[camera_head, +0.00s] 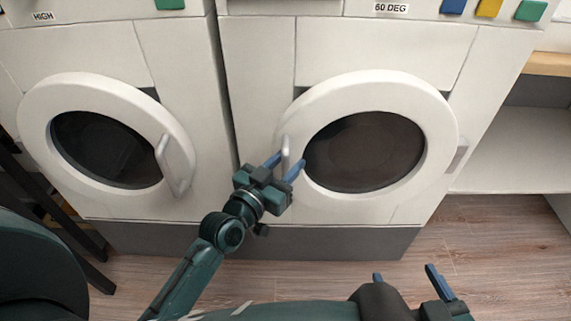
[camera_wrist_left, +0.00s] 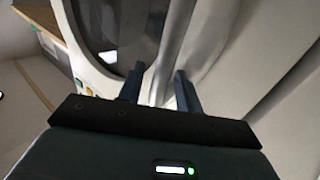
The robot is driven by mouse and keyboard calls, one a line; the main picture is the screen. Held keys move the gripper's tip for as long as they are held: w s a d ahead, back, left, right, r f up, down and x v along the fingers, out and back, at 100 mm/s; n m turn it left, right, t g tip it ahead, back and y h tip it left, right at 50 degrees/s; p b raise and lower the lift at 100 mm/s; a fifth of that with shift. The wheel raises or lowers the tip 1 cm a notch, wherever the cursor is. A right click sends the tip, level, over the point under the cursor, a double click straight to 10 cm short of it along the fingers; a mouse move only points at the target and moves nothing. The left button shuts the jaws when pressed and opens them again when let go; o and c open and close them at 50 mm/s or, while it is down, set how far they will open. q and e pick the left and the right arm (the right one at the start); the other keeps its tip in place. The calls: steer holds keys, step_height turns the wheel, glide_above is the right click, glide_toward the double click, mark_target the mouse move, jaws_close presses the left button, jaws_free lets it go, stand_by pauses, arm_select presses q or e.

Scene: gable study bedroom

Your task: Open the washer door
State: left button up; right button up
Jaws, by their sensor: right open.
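The right washer (camera_head: 390,55) has a round white door (camera_head: 437,125) with a dark window, and the door looks closed. Its upright handle (camera_head: 286,150) is on the door's left side and also shows in the left wrist view (camera_wrist_left: 176,40). My left gripper (camera_head: 287,161) is at this handle, with one blue finger on each side of it. In the left wrist view the fingers (camera_wrist_left: 158,78) are apart, with the handle running between them. My right gripper (camera_head: 407,274) is open and empty, low in front of the washer, its fingers wide apart.
A left washer (camera_head: 185,60) stands close beside, its door (camera_head: 100,88) closed, with a handle (camera_head: 175,165) on the right. An open shelf (camera_head: 515,150) is at the right. Wooden floor (camera_head: 485,240) is clear at the front right. A dark frame stands at the far left.

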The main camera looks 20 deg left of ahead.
arm_select(q)
steer(key=shift+c, duration=0.2)
jaws_close()
steer(key=shift+s, duration=0.15)
stand_by(0.4)
